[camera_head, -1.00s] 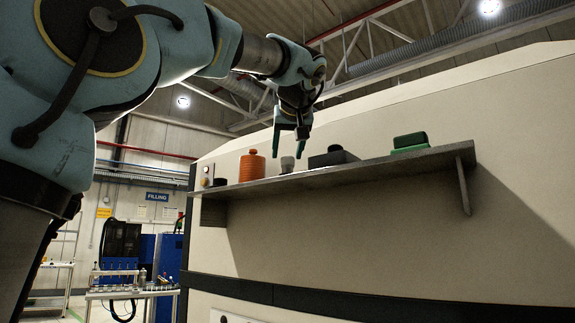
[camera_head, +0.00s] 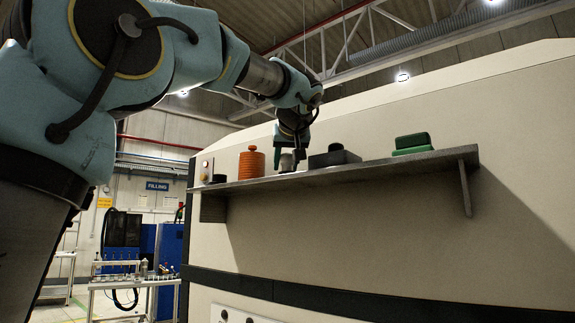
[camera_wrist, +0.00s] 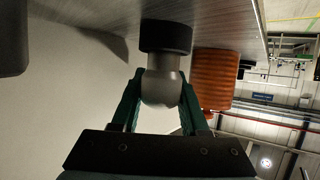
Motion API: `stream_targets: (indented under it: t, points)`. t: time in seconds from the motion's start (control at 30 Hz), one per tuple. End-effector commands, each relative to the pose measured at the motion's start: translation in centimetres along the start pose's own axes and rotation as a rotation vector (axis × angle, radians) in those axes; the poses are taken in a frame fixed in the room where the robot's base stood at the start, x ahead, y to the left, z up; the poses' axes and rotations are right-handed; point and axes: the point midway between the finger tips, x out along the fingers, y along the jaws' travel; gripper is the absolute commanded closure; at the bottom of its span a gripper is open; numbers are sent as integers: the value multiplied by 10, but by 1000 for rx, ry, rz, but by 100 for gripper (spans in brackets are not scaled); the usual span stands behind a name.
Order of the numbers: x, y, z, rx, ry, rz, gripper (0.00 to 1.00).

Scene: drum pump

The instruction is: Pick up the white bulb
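The white bulb (camera_wrist: 162,88) looks greyish, with a rounded end and a narrower neck meeting a short black round base (camera_wrist: 165,36). It is upright on the shelf (camera_head: 340,173); the wrist view shows it upside down. In the head view the bulb (camera_head: 287,162) is partly hidden by my gripper. My gripper (camera_wrist: 162,76) points down, with one green finger on each side of the bulb. The fingers look open, with their tips close beside the neck; I cannot make out firm contact. My gripper also shows over the shelf in the head view (camera_head: 288,155).
An orange ribbed container (camera_head: 252,163) stands close to the left of the bulb. A dark block (camera_head: 334,157) stands close to its right, with a green block (camera_head: 412,144) farther right. The pale wall (camera_head: 400,240) rises right behind the shelf.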

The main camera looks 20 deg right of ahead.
Motion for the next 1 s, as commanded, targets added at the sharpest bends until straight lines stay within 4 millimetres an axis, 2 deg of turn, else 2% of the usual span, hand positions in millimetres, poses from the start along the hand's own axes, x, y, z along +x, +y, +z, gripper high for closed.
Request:
stream_targets:
  t: [0.03,0.27,0.3,0.7,1.0]
  points:
    - [0,0,0,0,0,0,73]
    - [0,0,0,0,0,0,99]
    - [0,0,0,0,1,0,100]
    - [-1,0,-2,-1,1,0,100]
    - [-9,0,-23,-2,3,-1,100]
